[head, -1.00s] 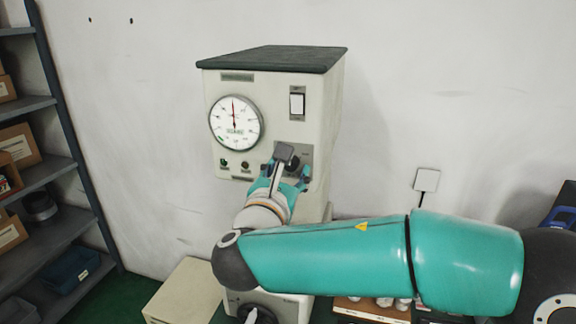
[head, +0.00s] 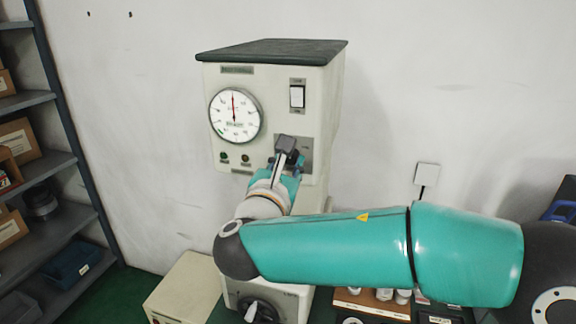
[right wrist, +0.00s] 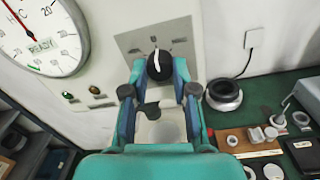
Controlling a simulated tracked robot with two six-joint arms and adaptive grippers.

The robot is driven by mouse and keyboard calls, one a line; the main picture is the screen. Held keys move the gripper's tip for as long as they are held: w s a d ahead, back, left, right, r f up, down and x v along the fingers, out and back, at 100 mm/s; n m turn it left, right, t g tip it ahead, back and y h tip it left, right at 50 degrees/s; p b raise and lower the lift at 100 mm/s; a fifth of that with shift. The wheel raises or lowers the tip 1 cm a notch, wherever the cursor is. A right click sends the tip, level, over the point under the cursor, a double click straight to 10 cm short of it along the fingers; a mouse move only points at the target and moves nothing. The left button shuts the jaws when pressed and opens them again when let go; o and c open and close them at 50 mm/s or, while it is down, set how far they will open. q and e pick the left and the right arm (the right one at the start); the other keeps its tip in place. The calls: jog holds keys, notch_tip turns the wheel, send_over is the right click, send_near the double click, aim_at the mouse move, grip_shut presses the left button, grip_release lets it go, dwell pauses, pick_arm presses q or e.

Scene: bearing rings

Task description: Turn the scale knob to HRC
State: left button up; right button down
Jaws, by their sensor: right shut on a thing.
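The scale knob (right wrist: 159,65) is black with a white pointer line and sits on a grey plate (right wrist: 157,38) on the tester's front. In the right wrist view the line runs nearly upright, leaning slightly right at the top. The plate's small marks are too small to read. My right gripper (right wrist: 160,70) is shut on the knob, one finger on each side. In the head view my right gripper (head: 286,161) is at the plate, and the knob is hidden behind it. My left gripper is not in view.
The tester (head: 272,85) has a round dial (head: 236,115), a switch (head: 297,97) and a lower black knob (head: 265,310). A wooden tray (right wrist: 255,140) with small parts lies on the green bench to the right. A beige box (head: 183,290) and shelves (head: 40,150) stand left.

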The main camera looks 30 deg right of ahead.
jog(key=shift+f+m+b, duration=0.2)
jog(key=shift+m+b, duration=0.2)
jog(key=shift+b, duration=0.3)
jog(key=m+b, duration=0.7)
jog(key=b, duration=0.2)
jog(key=shift+f+m+b, duration=0.15)
jog(key=shift+m+b, duration=0.15)
jog(key=shift+b, duration=0.05)
jog(key=shift+m+b, duration=1.25)
jog(key=shift+m, duration=0.05)
jog(key=shift+r, duration=0.2)
jog(key=c, duration=0.9)
grip_release()
